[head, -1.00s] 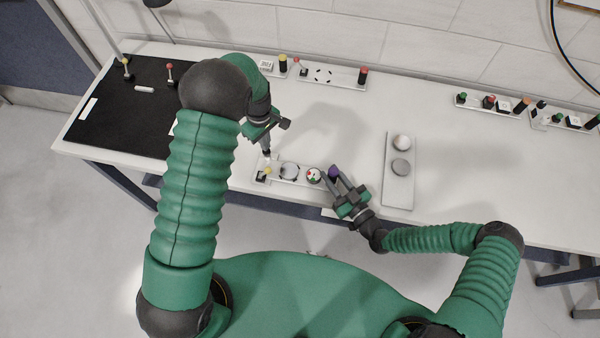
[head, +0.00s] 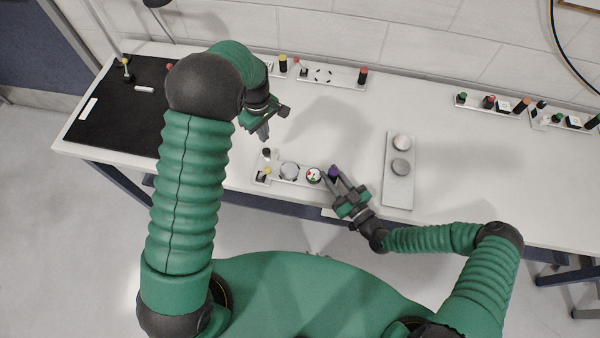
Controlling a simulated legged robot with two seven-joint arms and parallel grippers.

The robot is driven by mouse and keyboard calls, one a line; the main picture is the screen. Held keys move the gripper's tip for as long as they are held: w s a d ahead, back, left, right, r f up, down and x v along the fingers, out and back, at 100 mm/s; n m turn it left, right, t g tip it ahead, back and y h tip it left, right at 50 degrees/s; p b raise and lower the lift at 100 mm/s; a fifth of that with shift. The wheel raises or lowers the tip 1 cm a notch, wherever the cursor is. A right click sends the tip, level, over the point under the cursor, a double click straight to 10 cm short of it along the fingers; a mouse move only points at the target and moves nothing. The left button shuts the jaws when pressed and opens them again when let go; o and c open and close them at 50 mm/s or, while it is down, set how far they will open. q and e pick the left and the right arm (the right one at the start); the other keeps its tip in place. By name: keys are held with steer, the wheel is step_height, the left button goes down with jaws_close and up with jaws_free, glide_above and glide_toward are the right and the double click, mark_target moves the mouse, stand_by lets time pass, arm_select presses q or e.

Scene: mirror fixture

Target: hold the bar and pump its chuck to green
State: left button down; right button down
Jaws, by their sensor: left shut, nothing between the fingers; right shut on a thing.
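The bar (head: 275,180) is a pale strip near the table's front edge. On it are a grey round chuck (head: 289,171), a small dial (head: 314,175) with green and red marks, a purple knob (head: 333,171), a yellow-topped lever (head: 263,175) and a small black knob (head: 266,153). My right gripper (head: 337,177) is shut on the purple knob at the bar's right end. My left gripper (head: 264,134) is shut and empty, above and apart from the black knob. The dial is too small to read.
A pale plate (head: 399,190) with two round discs lies to the right. A black mat (head: 125,110) covers the table's left end. Other fixture strips (head: 340,78) stand along the wall. The table's middle is clear.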

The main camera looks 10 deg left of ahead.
steer(key=shift+f, duration=0.2)
steer(key=c, duration=1)
jaws_free()
steer(key=shift+c, duration=0.2)
steer(key=shift+r, duration=0.1)
